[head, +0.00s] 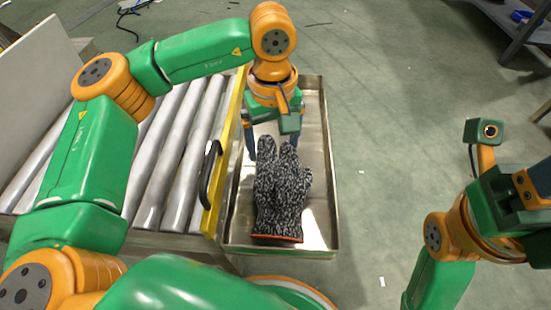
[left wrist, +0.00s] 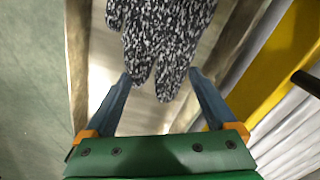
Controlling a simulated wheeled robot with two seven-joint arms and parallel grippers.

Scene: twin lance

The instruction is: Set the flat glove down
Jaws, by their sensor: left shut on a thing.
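The flat glove (head: 281,195) is speckled black and white with an orange-red cuff edge. In the head view it is over the shallow metal tray (head: 330,222), fingers pointing away and cuff toward me. I cannot tell whether it touches the tray floor. My left gripper (head: 272,150) is shut on the glove at its finger end. In the left wrist view the two blue-grey fingers (left wrist: 160,76) stand on either side of the glove's fingertips (left wrist: 160,45). My right gripper (head: 530,195) is at the right edge, off to the side of the tray; its fingertips are not clear.
A roller conveyor (head: 170,150) with a yellow side rail (head: 222,165) and a black handle (head: 210,172) runs along the tray's left side. Green floor (head: 390,110) lies open to the tray's right. A grey table (head: 515,30) stands at the far right.

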